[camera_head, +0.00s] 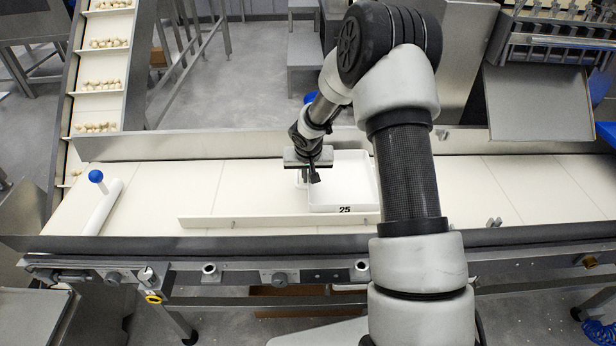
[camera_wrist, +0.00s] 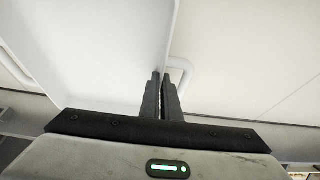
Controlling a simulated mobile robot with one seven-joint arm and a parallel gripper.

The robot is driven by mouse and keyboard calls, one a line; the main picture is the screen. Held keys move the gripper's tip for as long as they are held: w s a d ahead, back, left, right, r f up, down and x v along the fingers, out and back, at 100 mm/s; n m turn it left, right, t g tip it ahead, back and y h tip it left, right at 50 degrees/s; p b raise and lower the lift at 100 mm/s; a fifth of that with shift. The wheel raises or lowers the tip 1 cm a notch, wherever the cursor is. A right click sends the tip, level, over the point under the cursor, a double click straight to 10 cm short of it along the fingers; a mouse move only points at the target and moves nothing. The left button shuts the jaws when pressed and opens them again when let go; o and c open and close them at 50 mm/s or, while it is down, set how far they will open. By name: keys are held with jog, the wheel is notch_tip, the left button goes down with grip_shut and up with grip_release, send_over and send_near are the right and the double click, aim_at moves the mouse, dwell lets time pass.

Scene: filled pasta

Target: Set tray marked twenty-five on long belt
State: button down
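The tray (camera_head: 344,203) is white and shallow, with a black "25" on its near wall. It appears to sit level on the pale long belt (camera_head: 460,178), partly hidden behind my arm. Its side fills the left of the wrist view (camera_wrist: 90,50). A white loop handle (camera_wrist: 186,72) stands out from its side, partly behind my fingers. My gripper (camera_head: 313,177) points down at the tray's left edge. In the wrist view its two dark fingers (camera_wrist: 163,78) are close together at the tray edge and handle. Whether they grip the handle is unclear.
A low pale guide rail (camera_head: 240,221) runs along the near side of the tray. A white bar with a blue knob (camera_head: 96,176) lies across the belt at left. A cleated conveyor (camera_head: 104,70) carries pasta at the far left. The belt is clear on the right.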

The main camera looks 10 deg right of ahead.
jog(key=shift+f, duration=0.2)
jog(key=c, duration=2)
grip_release()
